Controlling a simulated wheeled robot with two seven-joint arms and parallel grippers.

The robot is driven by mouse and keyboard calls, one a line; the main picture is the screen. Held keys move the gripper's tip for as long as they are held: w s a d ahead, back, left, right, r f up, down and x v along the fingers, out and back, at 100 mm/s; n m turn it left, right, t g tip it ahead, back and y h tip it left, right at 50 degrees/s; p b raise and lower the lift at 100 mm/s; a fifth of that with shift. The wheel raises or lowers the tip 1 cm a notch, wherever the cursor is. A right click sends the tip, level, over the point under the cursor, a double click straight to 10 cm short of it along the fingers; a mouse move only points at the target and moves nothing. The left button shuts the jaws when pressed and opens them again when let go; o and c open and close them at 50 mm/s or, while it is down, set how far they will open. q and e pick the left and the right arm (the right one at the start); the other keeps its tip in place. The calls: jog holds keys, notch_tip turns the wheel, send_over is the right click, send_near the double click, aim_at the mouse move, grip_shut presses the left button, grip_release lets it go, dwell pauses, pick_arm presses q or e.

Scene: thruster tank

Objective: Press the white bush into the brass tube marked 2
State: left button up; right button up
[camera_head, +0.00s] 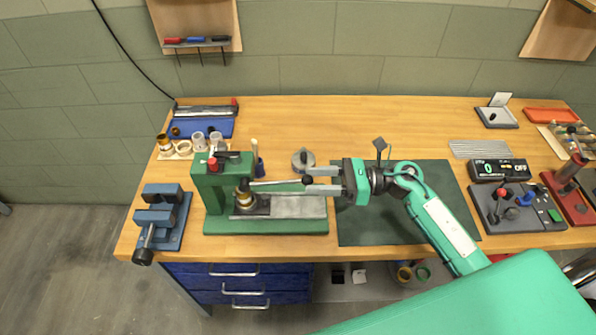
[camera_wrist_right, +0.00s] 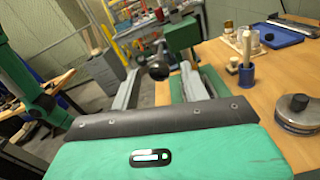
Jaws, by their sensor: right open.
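A green press (camera_head: 208,190) stands on the bench at the left in the head view. A brass tube (camera_head: 245,197) stands upright under its ram. I cannot read its mark, and no white bush can be made out in it. The press lever ends in a black ball knob (camera_head: 307,180). My right gripper (camera_head: 312,180) is open, with one finger on each side of the knob. The right wrist view shows the knob (camera_wrist_right: 158,71) between the open fingers, with gaps beside it. My left gripper is out of view.
The dark green mat (camera_head: 385,225) is mostly clear.

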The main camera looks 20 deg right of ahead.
aim_at(298, 181)
jog(key=p+x, duration=0.1)
jog(key=x, duration=0.3)
jog(key=shift+r, duration=0.15)
jog(key=shift+w+a, duration=0.1)
jog(key=shift+a, duration=0.25)
grip_shut()
